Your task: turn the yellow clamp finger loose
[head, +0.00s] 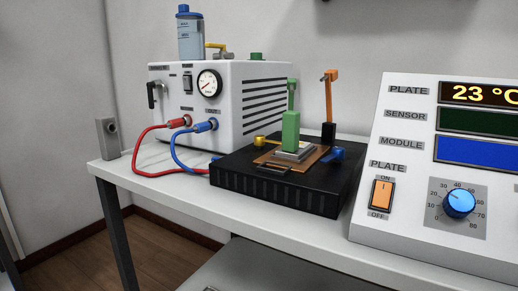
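A small yellow piece (261,141), which looks like the yellow clamp finger, sits on the left part of the black finned block (275,200). It lies low beside a copper-coloured plate (310,155) with a stacked light square piece in its middle. Whether its tip presses on the plate is too small to tell. A green upright clamp (291,130) stands over the middle of the plate. A blue piece (331,154) lies at the plate's right side. My gripper is not in view.
An orange arm on a black post (329,105) rises behind the plate. A white box with a gauge (225,100) stands behind left, with red (142,142) and blue (175,148) hoses curving beside the block. A control panel (430,210) borders the right. The white tabletop's front strip (230,220) is clear.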

